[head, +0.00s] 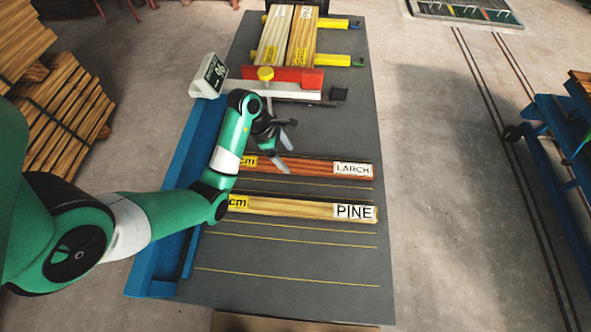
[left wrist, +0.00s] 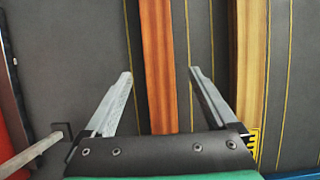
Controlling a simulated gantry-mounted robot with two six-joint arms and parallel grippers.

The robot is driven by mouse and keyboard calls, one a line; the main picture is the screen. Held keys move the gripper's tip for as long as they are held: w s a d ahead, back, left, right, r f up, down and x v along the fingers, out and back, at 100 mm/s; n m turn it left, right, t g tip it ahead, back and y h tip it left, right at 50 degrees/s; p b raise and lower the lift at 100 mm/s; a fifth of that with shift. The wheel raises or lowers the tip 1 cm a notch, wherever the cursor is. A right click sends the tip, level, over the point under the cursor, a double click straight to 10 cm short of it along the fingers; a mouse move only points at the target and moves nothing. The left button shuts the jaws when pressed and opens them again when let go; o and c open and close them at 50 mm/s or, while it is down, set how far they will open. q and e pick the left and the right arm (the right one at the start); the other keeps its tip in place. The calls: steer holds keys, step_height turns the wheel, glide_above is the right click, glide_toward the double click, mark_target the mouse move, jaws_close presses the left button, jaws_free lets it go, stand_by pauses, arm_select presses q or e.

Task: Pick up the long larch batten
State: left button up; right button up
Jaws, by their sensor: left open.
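The larch batten (head: 315,166) is reddish-brown and lies across the grey table, with a white LARCH label at its right end and a yellow "cm" label, partly hidden, at its left. My left gripper (head: 282,150) is open and empty over this batten's left half. In the left wrist view the larch batten (left wrist: 158,45) runs between the spread fingers (left wrist: 161,73), nearer the left finger. The height of the fingers above it is hard to tell. My right gripper is not in view.
A paler PINE batten (head: 300,207) lies parallel, nearer me; it also shows in the left wrist view (left wrist: 248,50). A red stop (head: 300,78) and two labelled boards (head: 288,35) are at the far end. A blue rail (head: 180,225) edges the table's left. The near table is clear.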

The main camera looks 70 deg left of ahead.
mark_target(295, 165)
arm_select(q)
steer(key=b+x, duration=0.3)
steer(key=x, duration=0.2)
steer(key=shift+w, duration=0.2)
jaws_close()
